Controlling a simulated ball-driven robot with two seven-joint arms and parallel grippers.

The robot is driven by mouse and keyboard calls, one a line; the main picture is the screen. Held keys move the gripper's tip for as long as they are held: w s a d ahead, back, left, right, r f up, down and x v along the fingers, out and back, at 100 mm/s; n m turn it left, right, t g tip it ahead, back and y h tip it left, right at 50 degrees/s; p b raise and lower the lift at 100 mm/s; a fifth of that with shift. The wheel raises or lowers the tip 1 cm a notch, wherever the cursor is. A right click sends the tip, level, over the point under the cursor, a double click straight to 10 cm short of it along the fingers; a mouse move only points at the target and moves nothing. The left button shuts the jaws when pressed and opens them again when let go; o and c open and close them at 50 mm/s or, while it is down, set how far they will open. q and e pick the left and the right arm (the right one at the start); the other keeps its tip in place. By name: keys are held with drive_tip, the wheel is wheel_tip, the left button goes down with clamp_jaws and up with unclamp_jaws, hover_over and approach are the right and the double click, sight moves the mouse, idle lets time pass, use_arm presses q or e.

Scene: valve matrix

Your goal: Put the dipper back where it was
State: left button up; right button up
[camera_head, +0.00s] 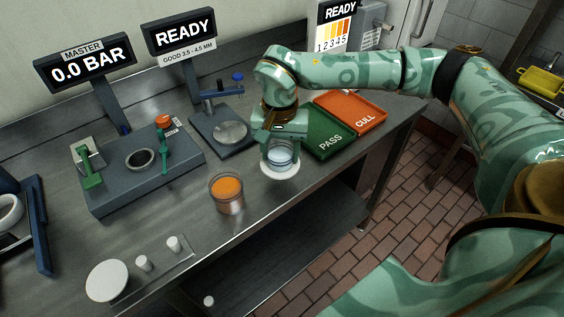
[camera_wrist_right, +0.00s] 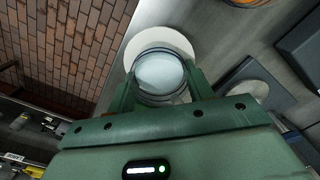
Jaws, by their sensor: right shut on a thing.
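My right gripper (camera_head: 281,146) is shut on a clear, round, cup-like vessel (camera_head: 282,158) at the front edge of the steel bench. In the right wrist view the vessel (camera_wrist_right: 161,74) sits between the two green fingers. A white disc (camera_head: 279,174) lies directly below it or against its underside; I cannot tell whether they touch. No separate thing that is clearly a dipper shows, and I cannot tell whether the held vessel is it. My left gripper is not in view.
Green PASS (camera_head: 327,143) and orange CULL (camera_head: 356,107) trays lie right of my gripper. A gauge stand (camera_head: 222,133) is behind it. A grey pressure fixture (camera_head: 135,182) stands left. A white disc (camera_head: 107,281) and small white knobs (camera_head: 144,263) are at front left.

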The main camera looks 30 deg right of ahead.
sight(283, 154)
drive_tip(key=shift+w+d+f, duration=0.35)
drive_tip(key=shift+f, duration=0.2)
drive_tip(key=shift+w+d+f, duration=0.3)
drive_tip(key=shift+f, duration=0.25)
drive_tip(key=f, duration=0.2)
drive_tip(key=f+b, duration=0.1)
drive_tip(key=shift+w+d+f+b, duration=0.1)
drive_tip(key=shift+d+f+b, duration=0.1)
drive_tip(key=shift+f+b, duration=0.15)
drive_tip(key=shift+r, duration=0.1)
drive_tip(key=o, duration=1)
wheel_tip(283, 154, up, 12)
drive_tip(key=p, duration=0.3)
